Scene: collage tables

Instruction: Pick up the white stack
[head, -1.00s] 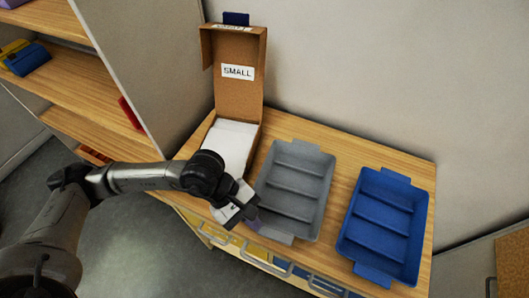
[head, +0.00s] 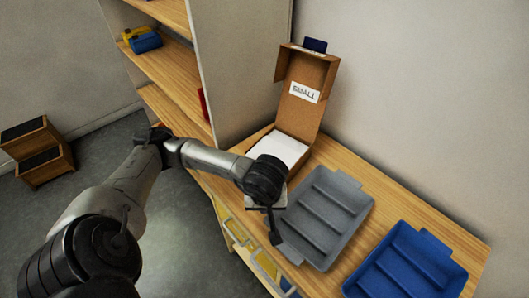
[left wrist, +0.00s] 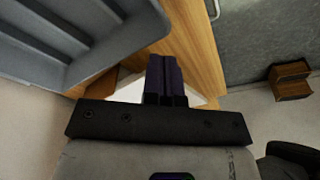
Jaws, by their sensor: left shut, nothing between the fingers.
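The white stack (head: 278,149) lies inside an open cardboard box (head: 299,110) labelled SMALL, at the table's left end in the head view. My left arm's wrist hides its near part. My left gripper (head: 275,238) points down at the table's front edge, nearer than the box and beside the grey tray's left corner. Its dark fingers (left wrist: 163,62) are together and empty in the left wrist view. A white patch (left wrist: 196,98) behind the gripper there looks like part of the stack. My right gripper is not in view.
The grey tray (head: 324,216) stands right of the box; it also fills the upper left of the left wrist view (left wrist: 60,45). A blue tray (head: 408,265) stands further right. A shelf unit (head: 203,75) rises left of the box. Drawer handles (head: 238,232) line the table front.

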